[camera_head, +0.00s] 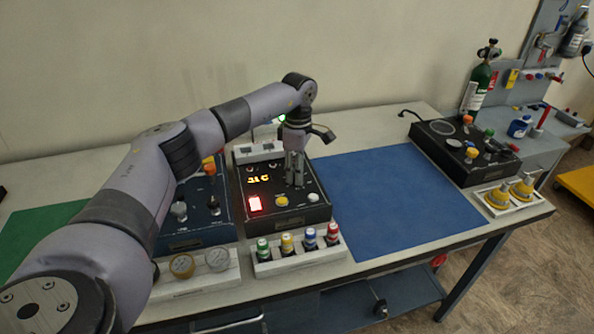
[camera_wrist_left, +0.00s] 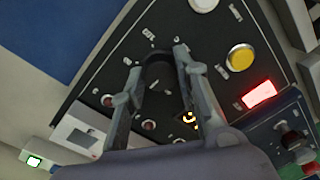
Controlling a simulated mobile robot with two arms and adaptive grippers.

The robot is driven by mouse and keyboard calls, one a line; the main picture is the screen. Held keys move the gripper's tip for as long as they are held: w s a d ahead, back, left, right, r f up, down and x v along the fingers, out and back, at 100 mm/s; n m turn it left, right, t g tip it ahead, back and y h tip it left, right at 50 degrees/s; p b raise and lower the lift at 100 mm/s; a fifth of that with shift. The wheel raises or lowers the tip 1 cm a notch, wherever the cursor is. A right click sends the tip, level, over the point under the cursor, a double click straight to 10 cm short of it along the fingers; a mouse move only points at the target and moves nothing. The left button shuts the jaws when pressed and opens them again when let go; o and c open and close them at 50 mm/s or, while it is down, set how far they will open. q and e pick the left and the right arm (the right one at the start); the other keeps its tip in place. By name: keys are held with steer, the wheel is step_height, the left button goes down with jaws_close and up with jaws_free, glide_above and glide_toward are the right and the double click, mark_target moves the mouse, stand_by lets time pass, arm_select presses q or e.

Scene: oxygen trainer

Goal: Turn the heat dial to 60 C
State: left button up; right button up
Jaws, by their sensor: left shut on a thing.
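A black control box (camera_head: 290,218) stands on the bench, with an orange lit display (camera_head: 258,178) whose reading looks like 31 C. It has a lit red button (camera_head: 255,204), a yellow button (camera_head: 281,201) and a white button (camera_head: 313,197). My left gripper (camera_head: 295,180) reaches down onto the right part of the panel. In the left wrist view its fingers are shut on the black heat dial (camera_wrist_left: 158,70), one on each side. In the head view the fingers hide the dial. My right gripper is not in view.
A rack of several colour-capped bottles (camera_head: 300,257) stands in front of the box. A dark blue panel box (camera_head: 196,228) adjoins on the left. A blue mat (camera_head: 395,203) on the right is clear. Another black box (camera_head: 465,150) and a green cylinder (camera_head: 478,90) stand farther right.

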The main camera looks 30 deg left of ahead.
arm_select(q)
steer(key=shift+r, duration=0.1)
stand_by(0.3)
steer(key=o, duration=1.2)
steer(key=shift+c, duration=0.2)
step_height(320, 180, up, 12)
steer(key=shift+w, duration=0.3)
steer(key=shift+a, duration=0.1)
